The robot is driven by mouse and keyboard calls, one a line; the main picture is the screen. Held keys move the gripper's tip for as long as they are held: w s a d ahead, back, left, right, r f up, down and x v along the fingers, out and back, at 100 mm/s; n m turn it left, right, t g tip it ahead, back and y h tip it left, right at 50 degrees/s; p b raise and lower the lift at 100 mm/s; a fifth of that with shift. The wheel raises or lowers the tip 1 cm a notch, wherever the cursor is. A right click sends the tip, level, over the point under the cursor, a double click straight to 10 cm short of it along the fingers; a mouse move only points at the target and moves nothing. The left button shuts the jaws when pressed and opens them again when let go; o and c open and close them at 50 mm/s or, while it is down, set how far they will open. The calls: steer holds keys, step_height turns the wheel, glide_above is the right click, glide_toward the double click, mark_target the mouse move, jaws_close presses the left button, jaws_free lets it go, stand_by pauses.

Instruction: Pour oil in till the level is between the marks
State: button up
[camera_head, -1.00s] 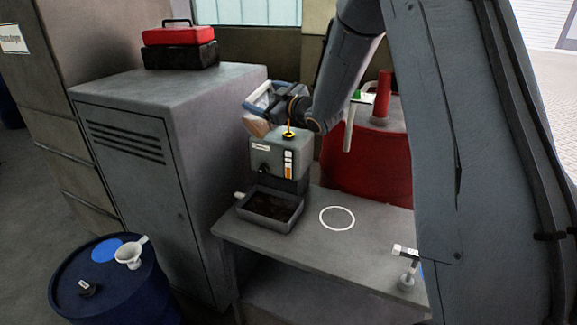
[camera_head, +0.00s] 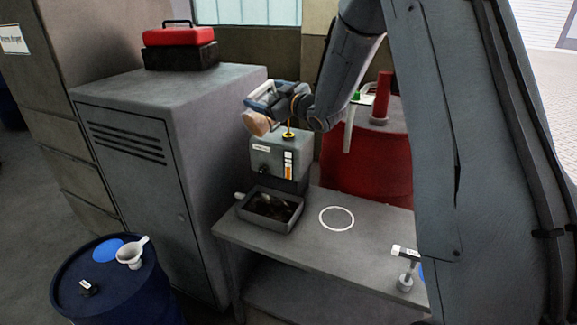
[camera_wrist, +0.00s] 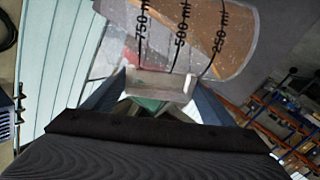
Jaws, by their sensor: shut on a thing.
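My gripper (camera_head: 272,96) is shut on a clear measuring jug (camera_wrist: 172,40), which shows 750, 500 and 250 ml marks in the wrist view. The jug is tilted and holds brownish oil (camera_wrist: 215,40). In the head view the jug (camera_head: 257,123) is above the grey engine unit (camera_head: 281,154), close to a yellow funnel or filler (camera_head: 289,135) on its top. A sight gauge (camera_head: 288,165) on the unit's front shows orange in its lower part. Whether oil is flowing from the jug is too small to tell.
A grey drip tray (camera_head: 270,226) with dark liquid sits below the unit. A white ring (camera_head: 337,218) marks the bare bench (camera_head: 300,250). A red drum (camera_head: 365,165) with a pump stands behind. A blue drum (camera_head: 110,300) holds a white funnel (camera_head: 131,254). A valve-like fitting (camera_head: 405,270) is at front right.

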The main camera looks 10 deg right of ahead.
steer(key=shift+r, duration=0.2)
stand_by(0.3)
steer(key=shift+w+d+r, duration=0.15)
steer(key=shift+d, duration=0.05)
steer(key=shift+r+m+p, duration=0.1)
steer(key=shift+m+p, duration=0.2)
steer(key=shift+w+d+r, duration=0.1)
steer(key=shift+d, duration=0.1)
stand_by(0.5)
steer(key=shift+w+d+r+m+p, duration=0.1)
steer(key=shift+d+r+m+p, duration=0.1)
steer(key=shift+m+p, duration=0.15)
steer(key=shift+r, duration=0.1)
steer(key=shift+w+d+r, duration=0.1)
steer(key=shift+w+d, duration=0.05)
steer(key=shift+d, duration=0.05)
stand_by(0.3)
steer(key=shift+m, duration=0.25)
stand_by(0.5)
